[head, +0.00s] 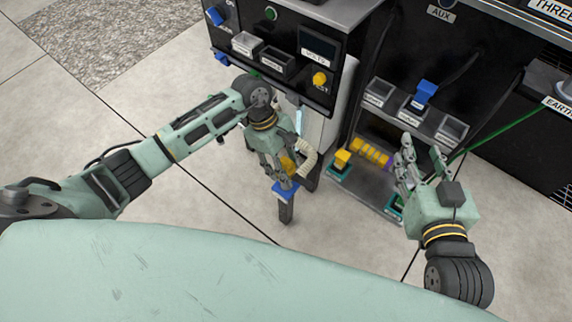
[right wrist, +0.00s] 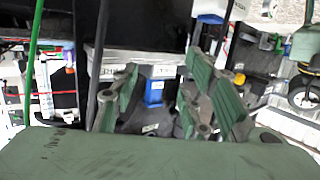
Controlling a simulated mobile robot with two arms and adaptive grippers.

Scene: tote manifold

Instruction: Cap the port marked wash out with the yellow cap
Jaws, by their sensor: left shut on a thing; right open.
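My left gripper (head: 284,172) is shut on a yellow thing (head: 288,163), which looks like the yellow cap, mostly hidden by the fingers. Just below the fingertips is a blue piece (head: 285,191) on top of a dark post (head: 286,211); I cannot tell whether they touch. My right gripper (head: 421,160) is open and empty in front of the right cabinet's lower shelf; its spread fingers also show in the right wrist view (right wrist: 160,102). I cannot read a wash out mark on any port.
A cream ribbed hose (head: 309,158) is right beside my left gripper. A yellow block (head: 343,157) and a yellow coil (head: 370,151) are on the lower shelf. Small bins (head: 410,109) line the ledge above. A green cable (head: 505,130) runs behind my right gripper. Floor at left is clear.

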